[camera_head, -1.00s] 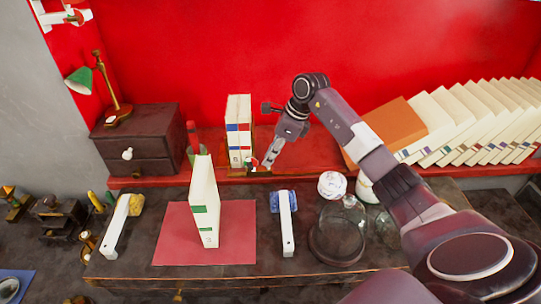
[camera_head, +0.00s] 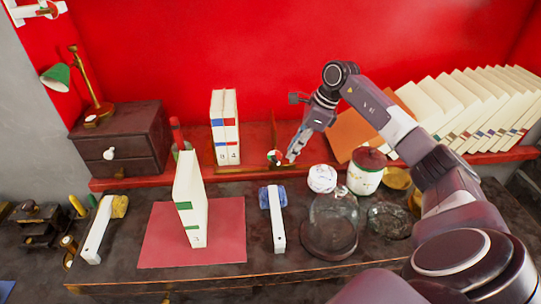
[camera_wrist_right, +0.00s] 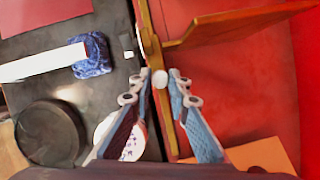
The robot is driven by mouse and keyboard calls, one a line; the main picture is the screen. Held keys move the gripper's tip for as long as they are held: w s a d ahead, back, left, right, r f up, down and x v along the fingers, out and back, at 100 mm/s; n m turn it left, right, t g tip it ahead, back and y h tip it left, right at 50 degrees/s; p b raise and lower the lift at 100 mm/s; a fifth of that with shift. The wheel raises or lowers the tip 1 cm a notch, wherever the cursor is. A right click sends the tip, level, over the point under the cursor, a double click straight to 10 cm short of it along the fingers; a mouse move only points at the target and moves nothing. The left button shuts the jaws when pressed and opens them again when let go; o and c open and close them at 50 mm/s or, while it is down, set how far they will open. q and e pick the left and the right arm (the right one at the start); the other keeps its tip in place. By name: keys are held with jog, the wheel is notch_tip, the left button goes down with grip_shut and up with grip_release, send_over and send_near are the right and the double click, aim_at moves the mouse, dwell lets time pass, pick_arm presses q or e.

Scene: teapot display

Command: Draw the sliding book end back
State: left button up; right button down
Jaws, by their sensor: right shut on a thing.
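The sliding book end is a thin brown upright plate (camera_head: 273,130) on the red shelf, standing apart to the right of two upright white volumes (camera_head: 225,128). A small round knob with red, green and white shows at its foot in the head view. My right gripper (camera_head: 287,158) is at this foot, shut on the book end. In the right wrist view, the fingertips (camera_wrist_right: 161,76) close around the book end's wooden part (camera_wrist_right: 153,45), with a small white knob between them. The exact contact is partly hidden by the fingers. My left gripper is not in view.
A row of leaning white books (camera_head: 480,105) with an orange one in front stands right of my gripper. A lidded jar (camera_head: 366,172), a white ball-like item (camera_head: 322,178) and a glass dome (camera_head: 332,225) stand below. A white book (camera_head: 190,205) stands on a red mat (camera_head: 225,248).

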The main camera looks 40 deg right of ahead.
jog(key=s+d, duration=0.1)
jog(key=d, duration=0.1)
jog(key=s+d+b, duration=0.1)
jog(key=s+d, duration=0.1)
jog(key=d, duration=0.1)
jog(key=s+d+b, duration=0.1)
jog(key=s+d, duration=0.1)
jog(key=d, duration=0.1)
jog(key=shift+d+r, duration=0.1)
jog(key=shift+d, duration=0.15)
jog(key=c, duration=1.8)
grip_release()
jog(key=shift+s, duration=0.1)
jog(key=v, duration=1.2)
